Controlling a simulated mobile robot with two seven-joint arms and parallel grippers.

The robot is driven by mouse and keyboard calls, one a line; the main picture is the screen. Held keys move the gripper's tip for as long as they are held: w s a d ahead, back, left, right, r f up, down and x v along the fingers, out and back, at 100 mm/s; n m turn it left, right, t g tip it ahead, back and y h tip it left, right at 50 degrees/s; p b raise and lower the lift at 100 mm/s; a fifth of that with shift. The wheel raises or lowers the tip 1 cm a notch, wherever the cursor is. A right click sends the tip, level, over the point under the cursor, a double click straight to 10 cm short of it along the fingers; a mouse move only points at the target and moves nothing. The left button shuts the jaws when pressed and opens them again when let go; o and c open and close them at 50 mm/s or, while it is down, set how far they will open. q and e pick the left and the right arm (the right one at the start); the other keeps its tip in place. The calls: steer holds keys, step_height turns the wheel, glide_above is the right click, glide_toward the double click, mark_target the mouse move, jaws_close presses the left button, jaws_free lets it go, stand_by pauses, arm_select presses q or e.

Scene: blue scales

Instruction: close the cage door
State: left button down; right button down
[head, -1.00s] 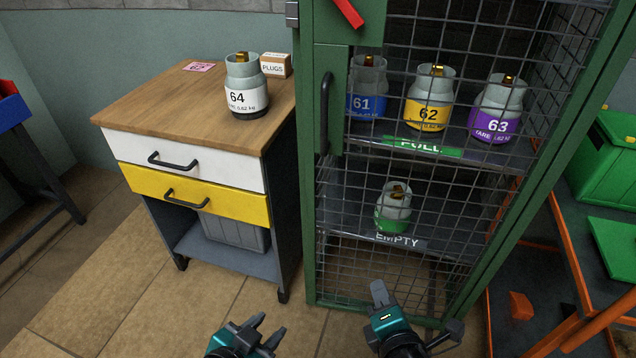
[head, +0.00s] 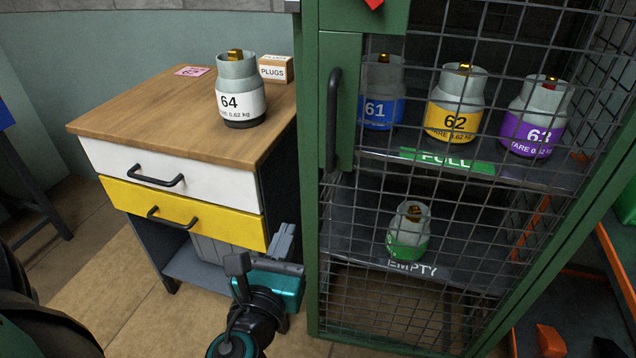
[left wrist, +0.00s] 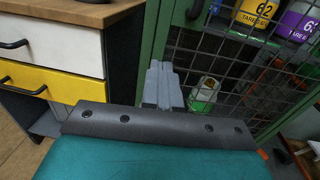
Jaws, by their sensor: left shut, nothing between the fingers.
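The cage door (head: 339,64) has a green frame, wire mesh and a dark upright bar handle (head: 333,120) on its left side. Part of a red piece (head: 373,4) shows above it at the top edge. I cannot tell from these views whether the door stands slightly ajar. My left gripper (head: 284,238) is shut and empty, low and just left of the door's left edge, in front of the drawer cabinet. In the left wrist view its closed fingers (left wrist: 161,86) point toward the green frame (left wrist: 150,45); contact is unclear. My right gripper is out of view.
Cylinders 61 (head: 381,95), 62 (head: 455,105) and 63 (head: 537,118) stand behind the mesh, with a green-banded cylinder (head: 408,232) below. The drawer cabinet (head: 170,165) on the left carries cylinder 64 (head: 240,92) and a plugs box (head: 275,69).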

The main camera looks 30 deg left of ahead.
mark_target(310, 174)
arm_select(q)
steer(key=p+x, duration=0.2)
steer(key=x, duration=1.1)
steer(key=shift+w+a, duration=0.2)
steer(key=shift+w, duration=0.15)
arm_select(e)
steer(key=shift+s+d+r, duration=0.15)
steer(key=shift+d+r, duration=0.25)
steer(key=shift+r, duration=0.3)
arm_select(q)
steer(key=shift+p, duration=0.3)
